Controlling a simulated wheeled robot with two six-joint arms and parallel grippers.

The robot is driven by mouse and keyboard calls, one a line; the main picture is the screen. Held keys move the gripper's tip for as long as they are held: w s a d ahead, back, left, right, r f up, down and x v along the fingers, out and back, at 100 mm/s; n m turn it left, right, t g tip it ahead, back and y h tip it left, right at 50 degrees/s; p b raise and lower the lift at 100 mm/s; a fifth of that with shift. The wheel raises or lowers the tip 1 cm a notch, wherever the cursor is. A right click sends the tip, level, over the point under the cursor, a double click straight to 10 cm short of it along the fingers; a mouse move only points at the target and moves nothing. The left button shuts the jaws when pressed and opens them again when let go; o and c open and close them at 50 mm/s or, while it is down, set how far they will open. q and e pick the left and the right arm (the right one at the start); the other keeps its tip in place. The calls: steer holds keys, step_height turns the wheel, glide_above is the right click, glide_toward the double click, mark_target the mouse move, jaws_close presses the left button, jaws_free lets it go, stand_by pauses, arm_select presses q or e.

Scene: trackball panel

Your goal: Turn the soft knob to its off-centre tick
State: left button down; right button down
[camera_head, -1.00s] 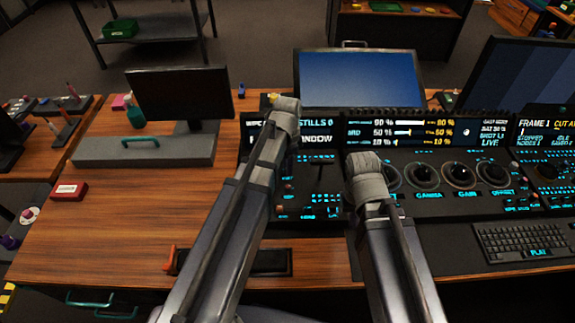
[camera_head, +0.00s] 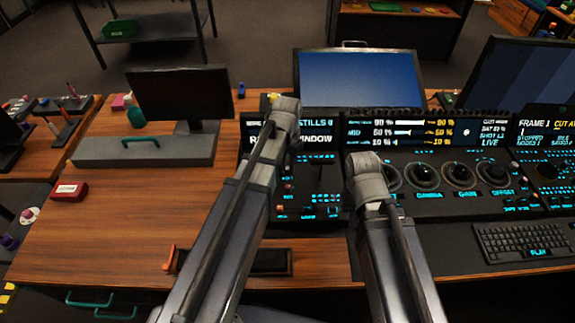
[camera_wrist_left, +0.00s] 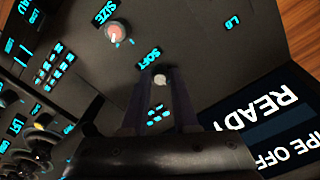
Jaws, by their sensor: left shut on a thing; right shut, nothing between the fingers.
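The soft knob (camera_wrist_left: 160,80) is a small pale round knob beside the label SOFT in the left wrist view. My left gripper (camera_wrist_left: 159,86) has its two dark fingers on either side of the knob, shut on it. The knob's pointer and tick marks cannot be made out. In the head view, my left arm covers the knob and the left gripper's fingers. My right arm ends over the console left of the round dials, and its gripper is hidden from view.
A red-capped knob (camera_wrist_left: 116,34) labelled SIZE sits near the soft knob. The READY screen (camera_wrist_left: 265,115) stands close on the other side. In the head view, the console has several trackball dials (camera_head: 459,175) and a keyboard (camera_head: 522,243). The wooden desk (camera_head: 130,220) is mostly clear at left.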

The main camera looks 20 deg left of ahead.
arm_select(q)
steer(key=n, duration=0.6)
steer(key=shift+n, duration=0.3)
stand_by(0.4)
steer(key=c, duration=0.7)
jaws_free()
steer(key=shift+r, duration=0.15)
arm_select(e)
steer(key=shift+r, duration=0.1)
arm_select(q)
step_height(320, 180, up, 8)
steer(key=p, duration=0.8)
steer(key=shift+f, duration=0.2)
arm_select(e)
step_height(320, 180, up, 8)
steer(key=shift+f, duration=0.2)
